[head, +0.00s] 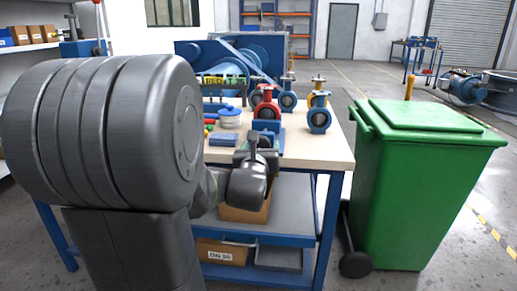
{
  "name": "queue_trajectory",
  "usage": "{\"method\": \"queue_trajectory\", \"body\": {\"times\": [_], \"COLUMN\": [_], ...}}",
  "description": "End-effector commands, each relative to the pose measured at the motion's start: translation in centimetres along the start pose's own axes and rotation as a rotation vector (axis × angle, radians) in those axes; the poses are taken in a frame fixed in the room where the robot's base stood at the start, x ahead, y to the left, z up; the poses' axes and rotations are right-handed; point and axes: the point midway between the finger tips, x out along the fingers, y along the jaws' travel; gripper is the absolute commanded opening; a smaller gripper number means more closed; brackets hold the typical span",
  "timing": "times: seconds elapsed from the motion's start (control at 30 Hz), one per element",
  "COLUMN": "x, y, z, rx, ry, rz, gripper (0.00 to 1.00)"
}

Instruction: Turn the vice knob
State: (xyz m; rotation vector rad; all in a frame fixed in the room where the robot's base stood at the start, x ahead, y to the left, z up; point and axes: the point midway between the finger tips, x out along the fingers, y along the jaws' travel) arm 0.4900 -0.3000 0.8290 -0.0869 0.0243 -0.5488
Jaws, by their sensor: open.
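A blue block that looks like the vice (268,128) stands near the front of the workbench (325,150), with a red butterfly valve (267,105) upright at it. I cannot make out the vice knob; my arm may hide it. My gripper (254,145) is small and dark at the bench's front edge, just in front of and below the vice. It is open, with nothing seen between its fingers. I cannot tell whether it touches anything.
More butterfly valves, blue (287,98) and yellow-blue (319,114), stand behind and right of the vice. Round blue-and-grey parts (229,115) lie left of it. A green bin (420,170) stands right of the bench. My arm blocks the left side.

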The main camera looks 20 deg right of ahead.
Motion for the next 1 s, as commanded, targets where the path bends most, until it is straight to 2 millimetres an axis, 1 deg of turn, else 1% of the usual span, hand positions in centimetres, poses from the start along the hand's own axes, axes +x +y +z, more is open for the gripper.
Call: {"method": "queue_trajectory", "body": {"times": [0.07, 0.1, 0.17, 0.3, 0.33, 0.67, 0.87, 1.0], "x": [-0.01, -0.01, -0.02, -0.02, -0.03, -0.03, -0.01, -0.01], "y": [0.00, 0.00, 0.00, 0.01, 0.01, 0.03, 0.05, 0.07], "z": [0.00, 0.00, 0.00, 0.00, 0.00, -0.16, -0.28, -0.38], "rx": [0.000, 0.000, 0.000, 0.000, 0.000, -0.042, -0.154, -0.270], "ry": [0.000, 0.000, 0.000, 0.000, 0.000, -0.001, -0.003, -0.002], "rz": [0.000, 0.000, 0.000, 0.000, 0.000, 0.000, 0.000, -0.001], "gripper": [0.68, 0.66, 0.54, 0.27, 0.23, 0.24, 0.24, 0.24]}}
